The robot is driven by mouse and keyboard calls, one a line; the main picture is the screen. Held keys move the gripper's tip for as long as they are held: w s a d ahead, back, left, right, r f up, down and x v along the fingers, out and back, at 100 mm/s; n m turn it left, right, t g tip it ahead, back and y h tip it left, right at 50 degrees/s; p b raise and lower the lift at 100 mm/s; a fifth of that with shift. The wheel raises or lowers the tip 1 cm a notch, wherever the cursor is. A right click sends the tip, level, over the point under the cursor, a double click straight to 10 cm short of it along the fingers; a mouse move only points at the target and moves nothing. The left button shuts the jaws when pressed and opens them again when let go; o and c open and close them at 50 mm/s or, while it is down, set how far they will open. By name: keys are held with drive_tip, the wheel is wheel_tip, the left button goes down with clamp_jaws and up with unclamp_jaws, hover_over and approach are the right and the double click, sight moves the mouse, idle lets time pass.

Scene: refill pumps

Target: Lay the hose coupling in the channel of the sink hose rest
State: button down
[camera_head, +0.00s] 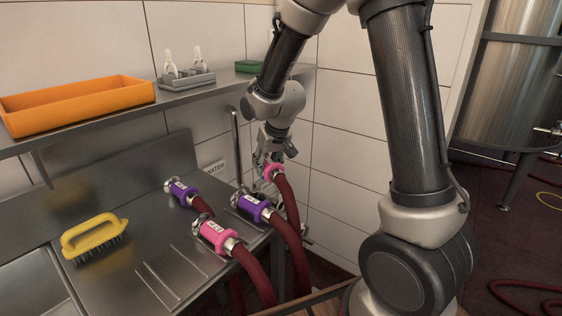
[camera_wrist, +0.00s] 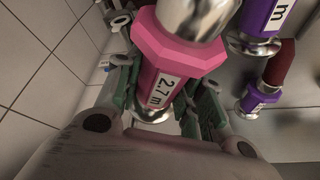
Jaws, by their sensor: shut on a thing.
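My gripper (camera_head: 274,146) is shut on a pink hose coupling (camera_head: 271,172), above the right end of the steel counter. In the wrist view the coupling (camera_wrist: 175,57) sits between the green finger pads of my gripper (camera_wrist: 163,98), and its label reads 2.7 m. A dark red hose (camera_head: 288,200) hangs down from the coupling. The sink counter (camera_head: 115,285) has raised ribs at the front. I cannot clearly make out the hose rest's channel; couplings and my gripper cover that area.
A second pink coupling (camera_head: 214,235) and two purple ones (camera_head: 254,207) (camera_head: 183,193) lie on the counter, with hoses over its right edge. A yellow brush (camera_head: 92,238) lies at left. Above, a shelf (camera_head: 110,119) carries an orange tray (camera_head: 80,103) and a grey holder (camera_head: 187,80).

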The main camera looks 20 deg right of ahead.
drive_tip(key=s+a+r+n+g+y, duration=0.1)
drive_tip(key=s+a+n, duration=0.15)
drive_tip(key=a, duration=0.85)
drive_tip(key=s+a+r+n+y, duration=0.1)
drive_tip(key=s+a, duration=0.3)
drive_tip(key=a, duration=0.6)
drive_tip(key=s+a+r+g+y, duration=0.1)
drive_tip(key=s+a+y, duration=0.1)
drive_tip(key=s+a, duration=1.1)
drive_tip(key=shift+s+a+r+n, duration=0.25)
drive_tip(key=shift+a+n, duration=0.1)
drive_tip(key=shift+a, duration=0.25)
